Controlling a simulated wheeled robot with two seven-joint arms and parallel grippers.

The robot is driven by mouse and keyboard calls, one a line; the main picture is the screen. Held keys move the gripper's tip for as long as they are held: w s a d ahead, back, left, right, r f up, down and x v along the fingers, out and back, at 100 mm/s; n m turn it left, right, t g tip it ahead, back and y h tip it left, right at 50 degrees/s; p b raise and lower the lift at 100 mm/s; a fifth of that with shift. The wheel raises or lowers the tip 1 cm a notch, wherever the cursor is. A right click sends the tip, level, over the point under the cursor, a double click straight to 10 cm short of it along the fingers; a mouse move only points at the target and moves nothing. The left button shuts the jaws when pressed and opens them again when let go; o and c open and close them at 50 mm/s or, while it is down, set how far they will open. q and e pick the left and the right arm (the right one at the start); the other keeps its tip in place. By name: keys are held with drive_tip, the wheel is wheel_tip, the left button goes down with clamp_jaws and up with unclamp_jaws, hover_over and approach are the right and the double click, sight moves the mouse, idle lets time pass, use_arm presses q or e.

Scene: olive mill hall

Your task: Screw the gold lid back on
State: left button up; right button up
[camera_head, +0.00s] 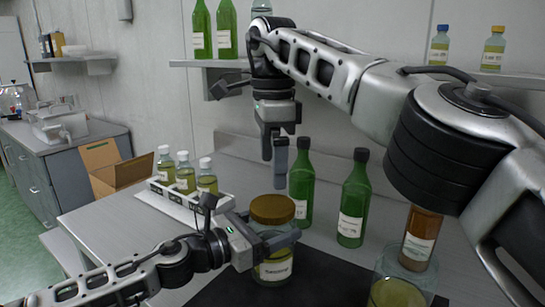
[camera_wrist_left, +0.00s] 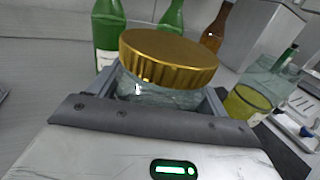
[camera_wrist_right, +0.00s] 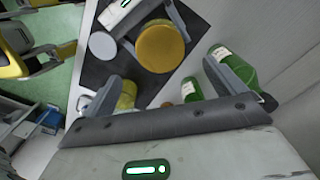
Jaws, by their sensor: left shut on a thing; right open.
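The gold lid (camera_head: 272,209) sits on top of a clear glass jar (camera_head: 276,268) with a white label and yellowish contents. The lid also shows in the left wrist view (camera_wrist_left: 168,58) and the right wrist view (camera_wrist_right: 160,47). Whether its thread is engaged cannot be told. My left gripper (camera_head: 272,242) is shut around the jar just below the lid. My right gripper (camera_head: 274,158) is open and empty, pointing down above the lid with a gap between. In the right wrist view the lid appears beyond the fingertips, between them.
Green bottles (camera_head: 301,183) stand behind the jar. A glass beaker (camera_head: 398,292) of yellow-green liquid and a brown bottle (camera_head: 421,240) are at right. A white rack (camera_head: 180,205) with capped bottles is at left. A dark mat (camera_head: 325,281) lies under the jar.

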sight(272, 204)
idle(0.3)
drive_tip(key=shift+f, duration=4)
drive_tip(key=c, duration=1)
drive_tip(key=m, duration=0.6)
drive_tip(key=shift+m, duration=0.4)
drive_tip(key=m, duration=0.4)
drive_tip(key=shift+m, duration=0.3)
drive_tip(key=m, duration=0.3)
drive_tip(key=shift+m, duration=0.4)
drive_tip(key=o, duration=1.1)
